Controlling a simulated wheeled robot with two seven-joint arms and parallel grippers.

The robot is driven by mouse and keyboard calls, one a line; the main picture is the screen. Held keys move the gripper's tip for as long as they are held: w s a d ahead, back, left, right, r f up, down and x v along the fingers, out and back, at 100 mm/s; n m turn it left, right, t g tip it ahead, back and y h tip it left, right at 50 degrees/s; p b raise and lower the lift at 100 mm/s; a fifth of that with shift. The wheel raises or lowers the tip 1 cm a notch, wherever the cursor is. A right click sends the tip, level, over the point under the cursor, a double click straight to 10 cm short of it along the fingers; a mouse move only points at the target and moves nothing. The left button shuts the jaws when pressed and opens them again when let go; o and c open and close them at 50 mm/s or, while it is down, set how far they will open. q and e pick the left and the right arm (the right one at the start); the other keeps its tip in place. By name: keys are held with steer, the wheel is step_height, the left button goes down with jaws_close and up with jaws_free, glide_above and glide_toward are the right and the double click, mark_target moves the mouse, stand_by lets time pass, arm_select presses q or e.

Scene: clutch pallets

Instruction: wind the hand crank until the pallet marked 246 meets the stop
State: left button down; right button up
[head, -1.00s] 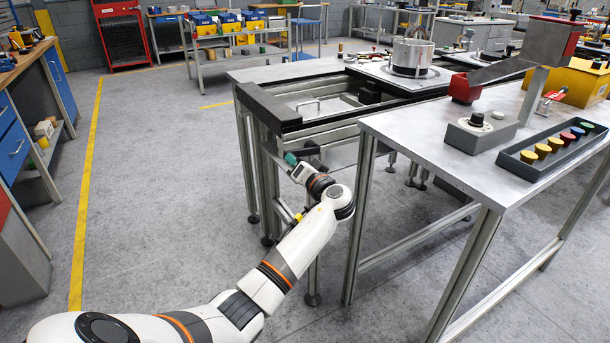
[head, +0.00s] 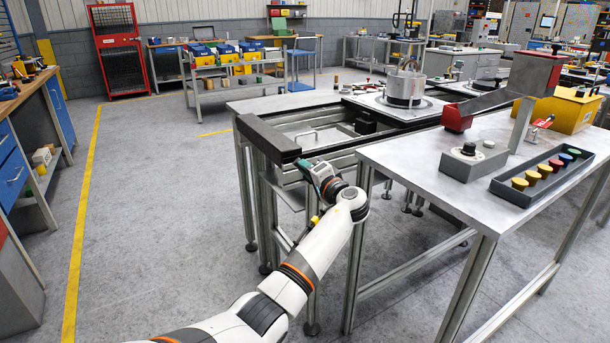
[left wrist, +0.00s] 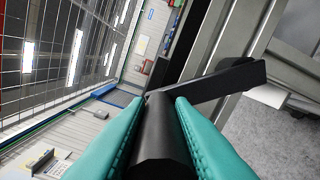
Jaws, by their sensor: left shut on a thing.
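My left gripper (head: 318,170) is just below the near end of the dark conveyor rail. In the left wrist view its teal fingers (left wrist: 160,102) are shut on the black round handle of the hand crank (left wrist: 160,140). The crank's flat black arm (left wrist: 225,82) runs right from the handle towards the metal frame. A pale square pallet (head: 366,103) carrying a metal pot (head: 405,88) sits farther back on the conveyor. I can read no number on it, and I cannot make out the stop. My right gripper is not in view.
A grey table (head: 410,160) stands close to the right of my left arm, with a button box (head: 472,160) and a tray of coloured knobs (head: 541,178). The conveyor's frame legs (head: 250,200) are close by. The floor to the left is clear.

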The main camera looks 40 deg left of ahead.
arm_select(q)
steer(key=shift+w+r, duration=0.2)
steer(key=shift+r, duration=0.25)
steer(key=c, duration=1.3)
jaws_free()
steer(key=shift+o, duration=0.2)
steer(key=shift+d+f, duration=0.1)
steer(key=shift+f, duration=0.05)
steer(key=shift+d+f, duration=0.1)
steer(key=shift+d, duration=0.1)
steer(key=v, duration=1.1)
steer(key=shift+s+d, duration=0.2)
steer(key=shift+d, duration=0.05)
